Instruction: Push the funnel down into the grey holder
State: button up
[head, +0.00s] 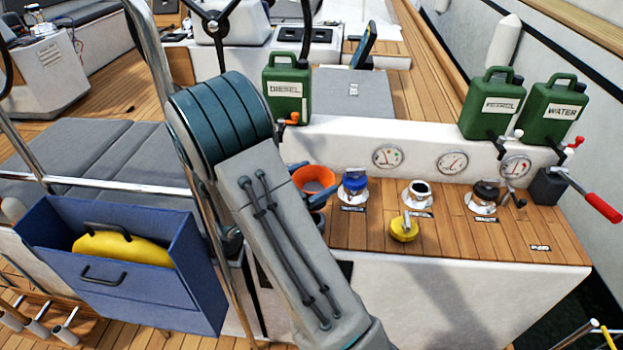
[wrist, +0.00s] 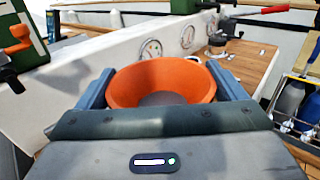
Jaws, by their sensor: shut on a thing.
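The orange funnel (head: 318,175) is at the left end of the wooden console top in the head view, partly covered by my arm. In the wrist view the funnel (wrist: 162,84) has its wide mouth facing up, between the two blue-grey fingers. My gripper (wrist: 165,88) is shut on it, one finger along each side. In the head view my gripper (head: 309,183) is mostly hidden behind my forearm. The funnel's lower end is hidden.
Right of the funnel are a blue cap (head: 354,183), an open white-rimmed filler (head: 420,192), a black cap (head: 486,194) and a loose yellow cap (head: 404,229). Green cans, including the diesel can (head: 287,88), stand behind. A red-handled crank (head: 603,207) sticks out at right.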

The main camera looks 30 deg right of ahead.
jog(key=shift+f+b, duration=2.05)
jog(key=shift+f, duration=0.6)
jog(key=shift+a+r+p, duration=0.1)
jog(key=shift+a+p, duration=0.05)
jog(key=shift+p, duration=0.2)
jog(key=shift+f+b, duration=0.45)
jog(key=shift+f, duration=0.25)
jog(key=o, duration=0.8)
